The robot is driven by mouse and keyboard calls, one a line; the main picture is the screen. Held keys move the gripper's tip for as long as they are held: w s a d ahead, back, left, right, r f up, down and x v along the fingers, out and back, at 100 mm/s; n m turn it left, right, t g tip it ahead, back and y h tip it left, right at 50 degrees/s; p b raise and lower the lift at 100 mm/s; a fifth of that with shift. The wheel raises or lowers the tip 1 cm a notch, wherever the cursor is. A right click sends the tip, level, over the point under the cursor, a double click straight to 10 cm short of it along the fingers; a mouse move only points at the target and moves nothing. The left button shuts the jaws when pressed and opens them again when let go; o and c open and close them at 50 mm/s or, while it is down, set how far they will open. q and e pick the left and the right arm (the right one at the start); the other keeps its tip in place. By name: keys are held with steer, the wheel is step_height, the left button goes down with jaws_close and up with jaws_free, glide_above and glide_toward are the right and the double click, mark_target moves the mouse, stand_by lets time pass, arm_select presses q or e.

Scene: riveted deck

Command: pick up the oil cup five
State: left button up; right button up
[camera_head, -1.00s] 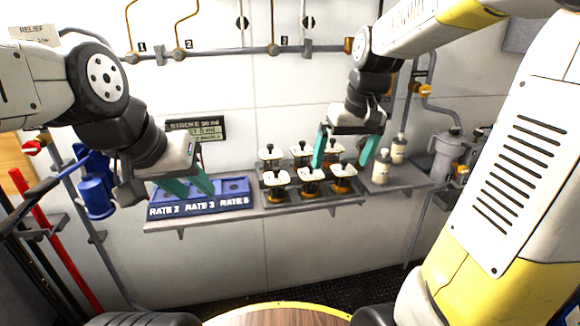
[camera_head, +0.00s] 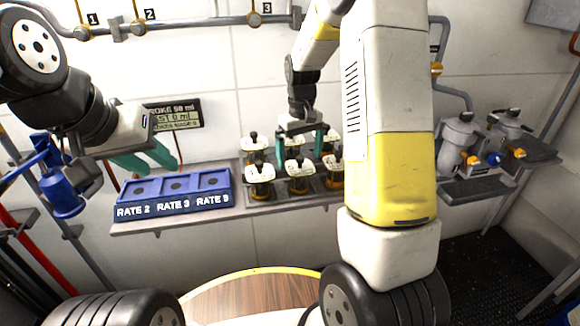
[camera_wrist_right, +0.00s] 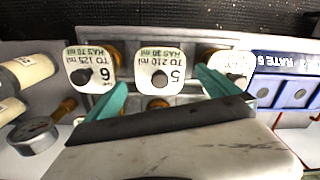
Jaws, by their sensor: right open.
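Several oil cups with white label tops and amber bodies stand in two rows in a grey rack. Oil cup five (camera_head: 297,167) is the middle one of the front row; its label, "5 TO 210 ml", reads upside down in the right wrist view (camera_wrist_right: 159,72). My right gripper (camera_head: 301,155) is open and empty, behind and above cup five. In the right wrist view its teal fingertips (camera_wrist_right: 162,84) are apart, one toward each side of cup five, not closed on it. My left gripper (camera_head: 160,170) is open and empty above the blue tray.
Cup six (camera_wrist_right: 90,72) and cup four (camera_wrist_right: 226,68) flank cup five closely. The blue tray (camera_head: 172,208), marked RATE 2, RATE 3 and RATE 5, is left of the rack. My right arm hides the shelf's right end.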

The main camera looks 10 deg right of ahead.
step_height(320, 180, down, 2)
steer(key=shift+f, duration=0.15)
steer(key=c, duration=2)
